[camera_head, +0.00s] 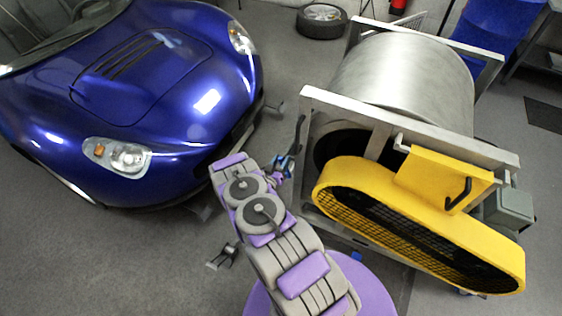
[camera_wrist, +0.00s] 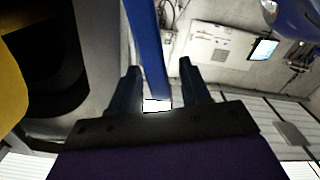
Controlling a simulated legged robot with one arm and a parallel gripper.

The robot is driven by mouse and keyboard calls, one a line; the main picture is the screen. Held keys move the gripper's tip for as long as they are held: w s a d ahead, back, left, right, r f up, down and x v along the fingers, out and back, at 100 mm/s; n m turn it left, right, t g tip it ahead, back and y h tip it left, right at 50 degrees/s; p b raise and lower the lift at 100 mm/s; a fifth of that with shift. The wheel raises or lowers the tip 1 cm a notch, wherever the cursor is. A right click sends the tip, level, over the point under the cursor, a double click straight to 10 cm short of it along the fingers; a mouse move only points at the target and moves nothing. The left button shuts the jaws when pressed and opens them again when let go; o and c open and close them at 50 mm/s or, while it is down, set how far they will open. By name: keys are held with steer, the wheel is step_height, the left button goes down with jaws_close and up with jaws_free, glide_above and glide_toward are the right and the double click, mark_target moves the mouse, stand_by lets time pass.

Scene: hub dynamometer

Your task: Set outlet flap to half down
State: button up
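My gripper (camera_head: 284,166) is at the left end of the dynamometer, close to a dark upright handle (camera_head: 299,134) beside the metal frame. In the wrist view, my gripper (camera_wrist: 160,82) has its two dark fingers apart. A blue bar (camera_wrist: 158,50) runs down the picture between them, with a gap on each side; I cannot tell its depth or whether it touches anything. The yellow belt guard (camera_head: 410,222) carries a yellow plate with a bent black handle (camera_head: 458,193). I cannot tell for sure which part is the outlet flap, nor its setting.
The metal drum (camera_head: 400,78) sits in the grey frame (camera_head: 400,124). A blue car (camera_head: 130,100) stands to the left, close to my arm. A tyre (camera_head: 321,20) lies at the back. A grey box (camera_head: 510,207) is right of the guard. Floor at the lower left is mostly clear.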

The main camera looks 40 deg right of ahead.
steer(key=p+v, duration=0.3)
steer(key=v, duration=1.4)
steer(key=shift+a, duration=0.25)
